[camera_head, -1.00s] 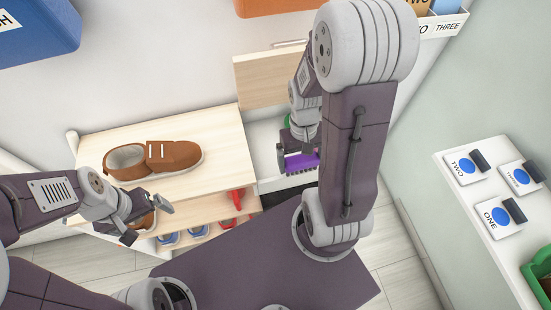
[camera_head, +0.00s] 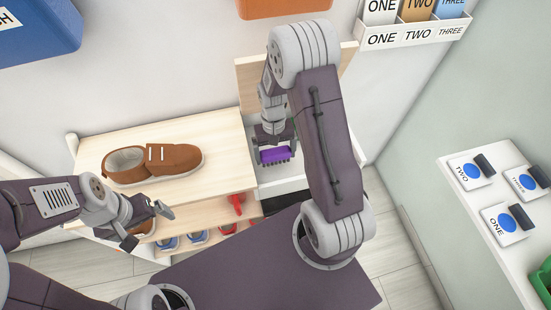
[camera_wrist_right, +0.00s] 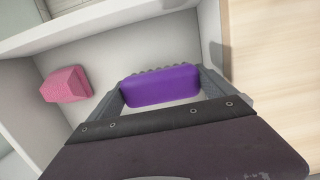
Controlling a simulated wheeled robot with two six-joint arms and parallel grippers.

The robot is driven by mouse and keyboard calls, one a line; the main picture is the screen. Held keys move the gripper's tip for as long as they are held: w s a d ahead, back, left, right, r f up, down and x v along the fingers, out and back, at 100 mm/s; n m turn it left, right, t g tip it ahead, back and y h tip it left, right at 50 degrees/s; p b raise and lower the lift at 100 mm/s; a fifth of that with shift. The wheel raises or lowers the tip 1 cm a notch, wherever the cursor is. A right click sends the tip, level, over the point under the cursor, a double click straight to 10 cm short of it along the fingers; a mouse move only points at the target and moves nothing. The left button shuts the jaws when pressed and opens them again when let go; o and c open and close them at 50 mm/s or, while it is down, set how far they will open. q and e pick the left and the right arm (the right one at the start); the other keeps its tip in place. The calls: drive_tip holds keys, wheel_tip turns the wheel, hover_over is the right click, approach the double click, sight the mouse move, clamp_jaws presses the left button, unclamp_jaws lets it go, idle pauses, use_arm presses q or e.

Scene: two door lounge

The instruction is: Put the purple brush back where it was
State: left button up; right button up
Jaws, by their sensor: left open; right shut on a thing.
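The purple brush (camera_head: 274,156) is held between the fingers of my right gripper (camera_head: 273,140), bristles pointing down in the head view. In the right wrist view the brush (camera_wrist_right: 160,86) sits between both fingers of the gripper (camera_wrist_right: 161,92). It is over a white open compartment (camera_wrist_right: 40,122) beside the wooden shelf; I cannot tell whether it touches the bottom. My left gripper (camera_head: 146,222) is open and empty, in front of the shelf's left part.
A pink block (camera_wrist_right: 66,84) lies in the white compartment. A brown shoe (camera_head: 155,164) stands on the wooden shelf top (camera_head: 222,140), with more shoes below. A raised wooden panel (camera_head: 252,88) stands behind the compartment. A white ledge with cards (camera_head: 470,172) is at the right.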

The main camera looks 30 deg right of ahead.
sight(275, 159)
drive_tip(key=shift+f, duration=1.55)
drive_tip(key=shift+f, duration=0.2)
drive_tip(key=o, duration=0.8)
